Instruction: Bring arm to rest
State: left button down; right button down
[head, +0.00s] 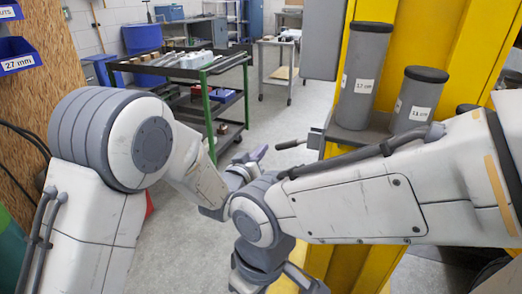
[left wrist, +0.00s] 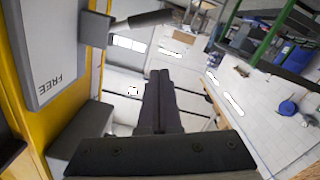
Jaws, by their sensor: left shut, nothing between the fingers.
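My left arm comes in from the left. Its gripper (head: 258,153) is small in the head view, pointing toward the middle, just left of the yellow frame (head: 345,265). In the left wrist view its two dark fingers (left wrist: 160,76) lie together, shut, with nothing between them. My right arm reaches across from the right, in front of the frame, and its wrist bends down near the bottom middle. The right fingers cannot be made out there. The right forearm partly overlaps the left wrist area in the picture; I cannot tell whether they touch.
A lever handle (head: 291,144) juts from the frame close to the left gripper; it also shows in the left wrist view (left wrist: 150,19), beside a grey panel marked FREE (left wrist: 55,50). Two grey cylinders (head: 365,65) (head: 417,100) stand on the frame. A green-legged cart (head: 207,110) stands behind. Floor between is clear.

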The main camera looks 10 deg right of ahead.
pick_arm(q)
jog(key=s+a+f+m+g+y, duration=0.25)
jog(key=s+a+g, duration=0.3)
jog(key=s, duration=0.65)
jog(key=s+a+f+m+g+y, duration=0.1)
jog(key=s+a+g+y, duration=0.3)
jog(key=s+a, duration=0.55)
jog(key=s+a+f+m+g+y, duration=0.1)
jog(key=s+a+g+y, duration=0.25)
jog(key=s, duration=1.15)
notch_tip(320, 180, up, 26)
jog(key=g+p, duration=0.1)
jog(key=p, duration=2.5)
jog(key=shift+a+h, duration=0.35)
jog(key=shift+h, duration=0.05)
jog(key=shift+d, duration=0.15)
